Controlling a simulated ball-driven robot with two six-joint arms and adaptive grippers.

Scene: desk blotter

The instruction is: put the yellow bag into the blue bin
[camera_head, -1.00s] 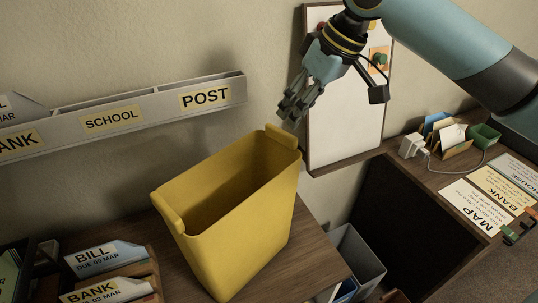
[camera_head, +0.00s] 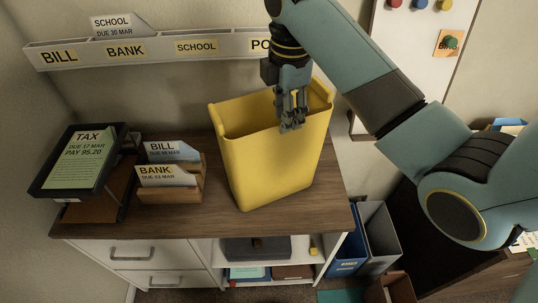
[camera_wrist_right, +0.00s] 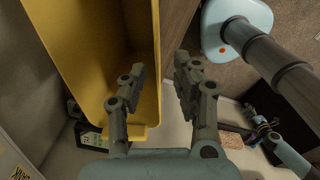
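The yellow bag (camera_head: 270,165) is a tall, open-topped box shape standing upright on the wooden cabinet top; it also shows at left in the right wrist view (camera_wrist_right: 95,60). My right gripper (camera_head: 291,126) is at the bag's upper right part, over its near rim. In the wrist view its fingers (camera_wrist_right: 160,65) are apart, with the bag's edge seen between them; I cannot tell if they touch it. The blue bin (camera_head: 343,264) stands low, right of the cabinet, partly hidden by it. My left gripper (camera_wrist_right: 262,127) appears small in the wrist view; its fingers are unclear.
Left of the bag are a letter holder (camera_head: 170,190) and a framed TAX sheet (camera_head: 85,160). A labelled wall rack (camera_head: 150,48) hangs behind. A grey bin (camera_head: 380,240) stands beside the blue bin, with a brown box (camera_head: 395,290) in front. My right arm crosses the upper right.

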